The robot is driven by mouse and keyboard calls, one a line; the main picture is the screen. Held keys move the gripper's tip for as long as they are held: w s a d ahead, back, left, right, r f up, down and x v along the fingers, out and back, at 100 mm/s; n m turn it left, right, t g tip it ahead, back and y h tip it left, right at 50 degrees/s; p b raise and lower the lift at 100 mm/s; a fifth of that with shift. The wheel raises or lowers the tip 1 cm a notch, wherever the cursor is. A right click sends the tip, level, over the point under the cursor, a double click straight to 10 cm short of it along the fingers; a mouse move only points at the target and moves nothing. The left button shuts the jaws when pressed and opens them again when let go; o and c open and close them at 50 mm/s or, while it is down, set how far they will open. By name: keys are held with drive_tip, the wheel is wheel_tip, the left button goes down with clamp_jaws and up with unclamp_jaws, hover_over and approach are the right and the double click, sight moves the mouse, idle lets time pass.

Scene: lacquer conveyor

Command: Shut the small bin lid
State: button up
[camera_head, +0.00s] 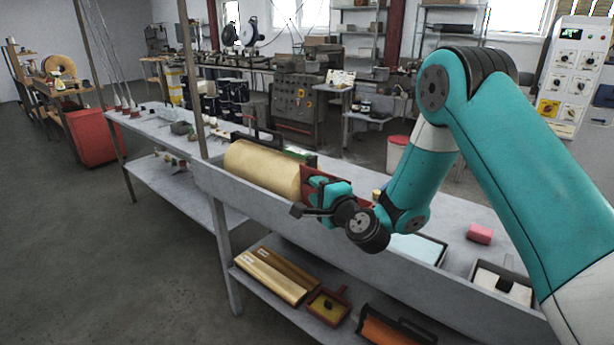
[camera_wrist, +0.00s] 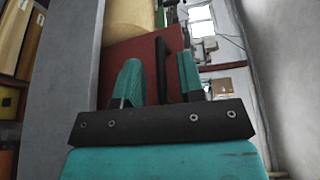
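A dark red panel (camera_head: 311,182), likely the bin lid, stands raised beside the end of a tan roll on the bench, partly behind my gripper. The wrist view shows the red panel (camera_wrist: 126,62) with a black bar handle (camera_wrist: 164,68) on it. My gripper (camera_wrist: 160,76) is open. Its two teal fingers point at the panel, with the handle in view between them; I cannot tell whether they touch it. In the head view my gripper (camera_head: 316,196) is at the panel. The bin body is not clearly seen.
The tan roll (camera_head: 262,168) lies left of the panel. A pale blue tray (camera_head: 446,255), a pink block (camera_head: 480,233) and a black-handled box (camera_head: 482,280) are to the right. The lower shelf holds gold boxes (camera_head: 272,277), a small red tray (camera_head: 343,292) and an orange box (camera_head: 385,333).

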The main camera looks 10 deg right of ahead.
drive_tip(key=shift+w+d, duration=0.1)
drive_tip(key=shift+w, duration=0.4)
drive_tip(key=shift+d, duration=0.1)
clamp_jaws()
drive_tip(key=shift+p, duration=0.4)
